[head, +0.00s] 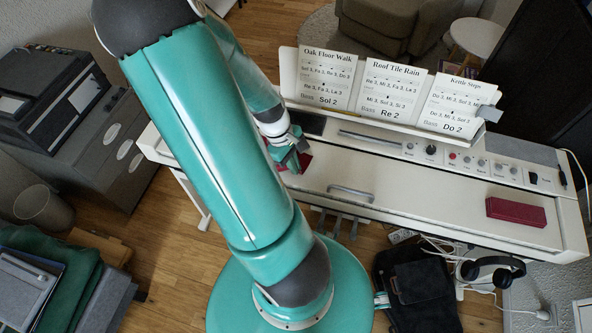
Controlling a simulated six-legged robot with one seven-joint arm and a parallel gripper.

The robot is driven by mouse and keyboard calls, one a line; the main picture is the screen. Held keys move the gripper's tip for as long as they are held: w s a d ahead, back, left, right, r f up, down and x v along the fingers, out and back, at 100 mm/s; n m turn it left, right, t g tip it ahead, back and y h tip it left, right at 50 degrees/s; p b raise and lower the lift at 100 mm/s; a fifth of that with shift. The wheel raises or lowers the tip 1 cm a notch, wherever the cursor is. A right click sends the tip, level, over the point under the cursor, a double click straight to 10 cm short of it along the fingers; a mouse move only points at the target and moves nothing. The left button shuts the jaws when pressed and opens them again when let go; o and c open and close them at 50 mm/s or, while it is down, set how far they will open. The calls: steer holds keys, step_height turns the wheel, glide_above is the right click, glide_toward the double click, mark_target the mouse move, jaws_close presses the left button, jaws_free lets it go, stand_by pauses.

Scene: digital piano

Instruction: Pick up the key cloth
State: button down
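My gripper (291,158) is low over the left part of the white digital piano (400,186), partly hidden by my own arm. A small patch of dark red (304,161) shows right beside its fingers. It looks like folded cloth, but most of it is hidden, and I cannot tell whether the fingers hold it. A separate dark red block-like item (516,212) lies on the piano's right end, apart from my gripper. I cannot tell for sure which of the two is the key cloth.
Three song sheets (391,95) stand on the piano's music rest, with knobs along the panel to the right. A handle (350,193) sits on the piano's front lid. Headphones (492,271), cables and a black bag (420,284) are below the piano's front edge.

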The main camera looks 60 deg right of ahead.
step_height(320, 180, up, 11)
stand_by(0.3)
step_height(320, 180, up, 36)
stand_by(1.1)
